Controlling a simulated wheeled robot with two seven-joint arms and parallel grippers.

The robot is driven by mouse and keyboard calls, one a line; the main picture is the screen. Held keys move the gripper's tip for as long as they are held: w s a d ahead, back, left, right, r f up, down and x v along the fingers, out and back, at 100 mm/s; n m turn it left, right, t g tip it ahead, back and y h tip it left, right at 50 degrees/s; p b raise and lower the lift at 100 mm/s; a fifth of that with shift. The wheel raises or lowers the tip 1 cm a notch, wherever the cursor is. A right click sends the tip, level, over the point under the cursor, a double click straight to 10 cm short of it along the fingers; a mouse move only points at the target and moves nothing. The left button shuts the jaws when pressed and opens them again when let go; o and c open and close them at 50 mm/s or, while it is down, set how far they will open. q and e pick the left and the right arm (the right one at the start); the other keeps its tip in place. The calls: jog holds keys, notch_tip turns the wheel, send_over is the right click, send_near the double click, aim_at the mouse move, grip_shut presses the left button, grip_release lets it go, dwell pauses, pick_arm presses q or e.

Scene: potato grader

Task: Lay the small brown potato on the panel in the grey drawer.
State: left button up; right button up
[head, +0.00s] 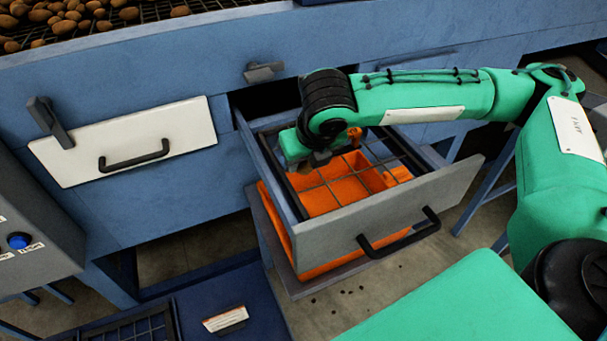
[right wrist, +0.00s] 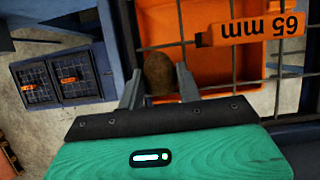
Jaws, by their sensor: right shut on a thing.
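The grey drawer (head: 330,236) is pulled out of the blue machine. In it lies a panel of dark wire grid (head: 322,184), and an orange bin shows through its openings. My right gripper (head: 318,164) is over the left part of the drawer, pointing down. In the right wrist view its fingers (right wrist: 159,88) are shut on the small brown potato (right wrist: 158,70), which shows between them over the grid and the orange bin. In the head view the gripper mostly hides the potato. I cannot tell whether it touches the grid. My left gripper is not in view.
An orange "65 mm" label (right wrist: 250,28) is on the grid. The orange bin (head: 312,270) stands under the drawer. A closed white drawer (head: 130,143) is at the left. Many potatoes (head: 63,26) lie on the mesh above. A blue-buttoned control box (head: 40,255) stands at far left.

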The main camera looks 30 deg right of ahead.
jog(key=o, duration=1)
jog(key=shift+o, duration=0.2)
jog(key=shift+r, duration=0.15)
